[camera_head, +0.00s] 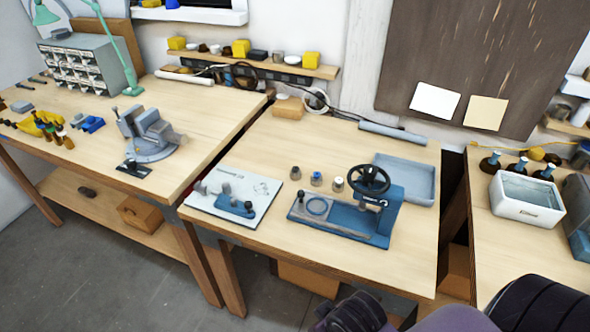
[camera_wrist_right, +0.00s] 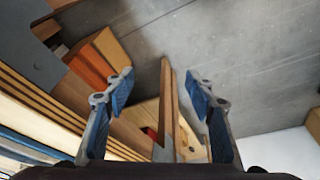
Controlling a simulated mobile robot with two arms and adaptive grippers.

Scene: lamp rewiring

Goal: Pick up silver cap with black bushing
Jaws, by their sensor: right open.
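Three small caps stand in a row on the middle table: a left cap (camera_head: 295,172), a middle cap (camera_head: 316,179) and a right cap (camera_head: 338,185). They look silver or grey with different tops. The left one seems to have a dark top and the right one a pale top, but they are too small to tell surely which has the black bushing. My right gripper (camera_wrist_right: 162,91) is open and empty in the right wrist view, over the floor and wooden table parts, away from the caps. My left gripper is in neither view.
A blue press with a black handwheel (camera_head: 369,180) stands just right of the caps. A white board with fixtures (camera_head: 262,190) lies at left, and a blue-grey tray (camera_head: 420,190) at right. A white ultrasonic-style tub (camera_head: 527,205) sits on the right table.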

